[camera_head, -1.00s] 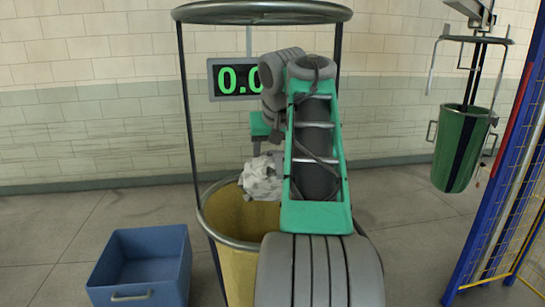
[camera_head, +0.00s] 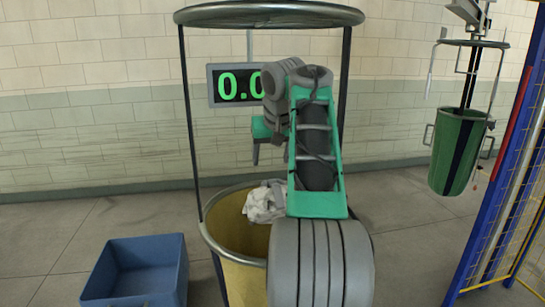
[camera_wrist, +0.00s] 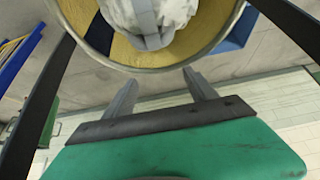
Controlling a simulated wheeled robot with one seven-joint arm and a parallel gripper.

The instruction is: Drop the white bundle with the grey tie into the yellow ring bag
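The white bundle (camera_head: 265,203) shows at the mouth of the yellow ring bag (camera_head: 228,225), against its inner far right wall and partly hidden by my arm. In the wrist view the bundle (camera_wrist: 150,12) with its grey tie (camera_wrist: 152,40) lies within the ring's outline against the yellow inside (camera_wrist: 120,50). I cannot tell whether it is resting or still falling. My gripper (camera_head: 256,160) is above the bag, clear of the bundle. In the wrist view its fingers (camera_wrist: 161,88) are apart with nothing between them.
A blue bin (camera_head: 140,268) stands on the floor left of the bag. A steel hoop (camera_head: 268,14) on dark posts stands over the bag, with a display (camera_head: 235,85) behind. A green bag (camera_head: 458,150) hangs at right, beside a blue and yellow fence (camera_head: 505,170).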

